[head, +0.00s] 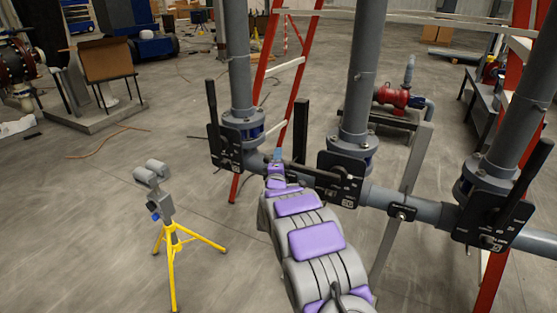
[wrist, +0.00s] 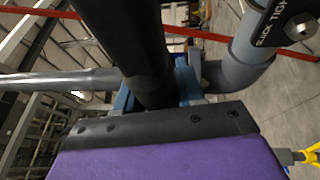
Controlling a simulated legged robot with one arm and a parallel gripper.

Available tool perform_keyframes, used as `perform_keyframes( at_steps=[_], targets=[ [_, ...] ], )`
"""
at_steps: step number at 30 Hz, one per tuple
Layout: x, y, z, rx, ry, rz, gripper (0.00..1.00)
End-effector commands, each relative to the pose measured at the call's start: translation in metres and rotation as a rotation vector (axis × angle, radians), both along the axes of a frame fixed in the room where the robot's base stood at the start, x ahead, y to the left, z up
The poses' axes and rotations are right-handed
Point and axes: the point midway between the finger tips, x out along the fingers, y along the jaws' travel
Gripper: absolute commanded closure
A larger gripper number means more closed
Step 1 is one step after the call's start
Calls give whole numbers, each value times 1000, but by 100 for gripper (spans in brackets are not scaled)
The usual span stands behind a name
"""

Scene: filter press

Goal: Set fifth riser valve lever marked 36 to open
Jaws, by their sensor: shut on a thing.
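Three grey riser pipes with black valve plates show in the head view. The middle valve (head: 340,180) has a black lever (head: 315,178) lying nearly level to the left, toward my gripper (head: 277,157). My gripper is shut on the black lever, which also fills the top middle of the wrist view (wrist: 125,40). Blue fingertips (wrist: 155,98) show on both sides of it. The left valve (head: 228,148) and the right valve (head: 490,215) have black levers standing up, the right one tilted. The numbers on the plates are too small to read.
A yellow tripod (head: 173,240) with a grey device stands at the left. A red ladder frame (head: 290,90) stands behind the pipes. A grey support post (head: 402,200) stands right of the middle valve. Open floor (head: 110,220) lies to the left.

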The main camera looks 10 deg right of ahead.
Motion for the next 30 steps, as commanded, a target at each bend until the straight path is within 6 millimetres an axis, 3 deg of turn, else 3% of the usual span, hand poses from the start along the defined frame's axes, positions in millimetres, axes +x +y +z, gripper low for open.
perform_keyframes(
  at_steps=[17,23,30],
  targets=[
    [-1,7,20,68,-49,11,100],
    [-4,5,48,156,-114,12,100],
    [-13,-7,96,333,-244,13,100]
  ],
)
